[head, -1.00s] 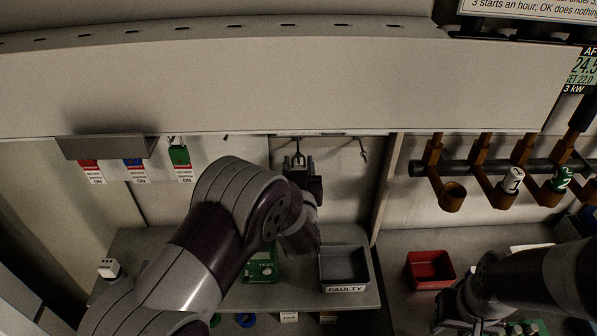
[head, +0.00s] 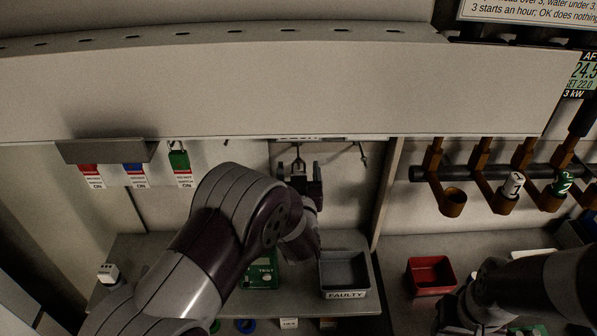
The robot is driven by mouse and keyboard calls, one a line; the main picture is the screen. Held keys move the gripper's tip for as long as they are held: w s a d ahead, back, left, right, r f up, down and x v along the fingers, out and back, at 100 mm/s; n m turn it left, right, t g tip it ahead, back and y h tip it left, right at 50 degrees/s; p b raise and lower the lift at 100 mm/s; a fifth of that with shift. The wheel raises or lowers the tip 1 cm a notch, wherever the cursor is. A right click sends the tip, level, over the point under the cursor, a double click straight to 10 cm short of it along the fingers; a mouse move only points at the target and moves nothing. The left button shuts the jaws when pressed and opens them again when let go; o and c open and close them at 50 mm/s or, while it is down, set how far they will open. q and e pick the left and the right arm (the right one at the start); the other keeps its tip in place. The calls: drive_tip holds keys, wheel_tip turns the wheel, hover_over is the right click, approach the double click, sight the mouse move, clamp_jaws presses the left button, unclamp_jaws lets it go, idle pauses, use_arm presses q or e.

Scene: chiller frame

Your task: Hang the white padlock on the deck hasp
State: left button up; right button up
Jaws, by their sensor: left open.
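My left gripper (head: 299,170) is open and points up at the back wall, just below the underside of the long beige panel. A small dark forked fitting (head: 298,158) hangs from that underside between or just behind its fingers; I cannot tell whether this is the deck hasp. No padlock can be made out in the gripper. A small white block with dark marks (head: 108,272) stands on the left of the shelf; I cannot tell whether it is the white padlock. My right gripper (head: 462,312) is low at right, its jaws unclear.
A grey FAULTY bin (head: 344,293), a green TEST box (head: 262,275) and a red bin (head: 431,290) stand below. Brown valve holders (head: 453,203) line the right.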

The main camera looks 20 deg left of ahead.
use_arm(q)
drive_tip(key=b+v, duration=0.3)
drive_tip(key=v, duration=1)
drive_tip(key=s+d+f+m+g+h, duration=0.2)
drive_tip(key=s+d+f+g+h, duration=0.1)
drive_tip(key=f+g, duration=0.25)
drive_tip(key=s+d+f+m+g+h, duration=0.2)
drive_tip(key=s+d+f+g+h, duration=0.15)
drive_tip(key=f, duration=0.25)
drive_tip(key=s+a+g, duration=0.5)
drive_tip(key=s+g, duration=0.1)
drive_tip(key=s, duration=0.2)
drive_tip(key=a+r+g+y, duration=0.1)
drive_tip(key=a+r, duration=0.2)
drive_tip(key=a, duration=0.4)
drive_tip(key=shift+s+n, duration=0.25)
drive_tip(key=shift+n, duration=0.05)
drive_tip(key=shift+y, duration=0.25)
drive_tip(key=shift+c, duration=0.3)
